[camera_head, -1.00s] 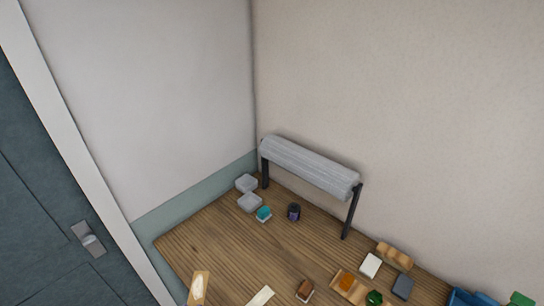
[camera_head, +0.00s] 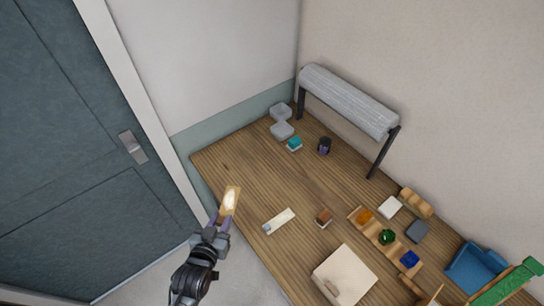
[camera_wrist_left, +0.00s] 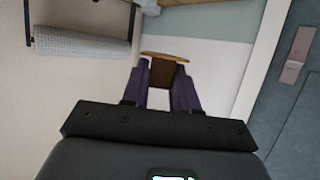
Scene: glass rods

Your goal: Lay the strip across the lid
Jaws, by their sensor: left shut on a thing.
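My left gripper (camera_head: 222,222) is shut on a small tan wooden piece (camera_head: 231,200) with a pale oval patch, at the table's near left edge. In the left wrist view, the brown piece (camera_wrist_left: 163,72) sits between the two dark fingers (camera_wrist_left: 163,90). A pale flat strip (camera_head: 284,219) with a bluish end lies on the wooden table, right of the gripper and apart from it. A beige square block (camera_head: 350,268), possibly the lid, lies at the front with a small tan piece near its front edge. I cannot tell for sure which thing is the lid. My right gripper is out of view.
A brown block (camera_head: 324,217) and a wooden tray (camera_head: 375,232) with coloured pieces lie to the right. A grey roll on a dark-legged stand (camera_head: 348,99) spans the back. Clear containers (camera_head: 282,130) and a dark jar (camera_head: 324,146) stand near it. The left-middle table is clear.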

